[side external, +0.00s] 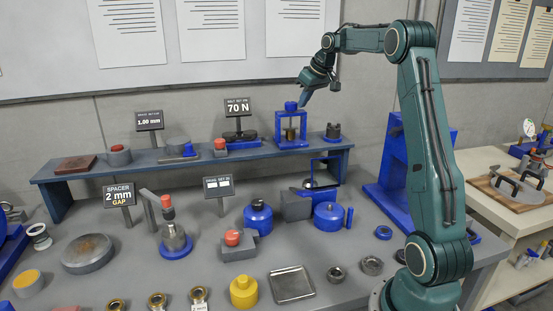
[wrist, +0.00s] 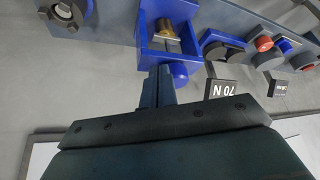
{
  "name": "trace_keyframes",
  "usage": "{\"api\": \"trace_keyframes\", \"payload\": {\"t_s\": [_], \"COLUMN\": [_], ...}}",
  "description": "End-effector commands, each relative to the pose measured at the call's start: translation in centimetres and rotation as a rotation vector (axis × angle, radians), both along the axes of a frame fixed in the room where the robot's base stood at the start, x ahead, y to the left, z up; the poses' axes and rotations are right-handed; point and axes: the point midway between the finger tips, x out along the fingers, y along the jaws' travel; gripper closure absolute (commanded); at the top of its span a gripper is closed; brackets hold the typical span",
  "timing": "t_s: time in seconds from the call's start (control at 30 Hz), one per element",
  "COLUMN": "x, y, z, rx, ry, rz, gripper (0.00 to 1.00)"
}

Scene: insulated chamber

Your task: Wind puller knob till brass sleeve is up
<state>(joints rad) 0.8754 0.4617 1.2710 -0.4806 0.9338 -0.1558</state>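The puller is a blue frame (side external: 277,130) on the back shelf, with a blue knob (side external: 291,106) on top. The brass sleeve (side external: 291,134) sits low inside the frame. In the wrist view, which looks upside down, the frame (wrist: 146,28) is at the top, with the brass sleeve (wrist: 165,27) inside and the knob (wrist: 181,70) at its near end. My gripper (side external: 304,101) points down just right of the knob, close to it; contact is unclear. In the wrist view its dark fingers (wrist: 158,84) look close together beside the knob, and any gap between them is hidden.
A "70 N" sign (side external: 238,107) and a dark belt fixture (side external: 240,135) stand left of the puller. A dark round part on a blue base (side external: 333,132) stands to its right. The bench (side external: 345,262) below holds several parts.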

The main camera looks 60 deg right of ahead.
Motion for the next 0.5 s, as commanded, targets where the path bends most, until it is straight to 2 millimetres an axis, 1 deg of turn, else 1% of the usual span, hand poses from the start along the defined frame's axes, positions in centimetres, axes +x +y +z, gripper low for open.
{"api": "trace_keyframes", "payload": {"t_s": [0.27, 0.5], "x": [0.18, -0.29], "y": [0.00, -0.01], "z": [0.10, 0.11], "rx": [-0.003, -0.003], "ry": [-0.005, -0.004], "rz": [0.001, 0.001], "gripper": [1.00, 1.00]}}
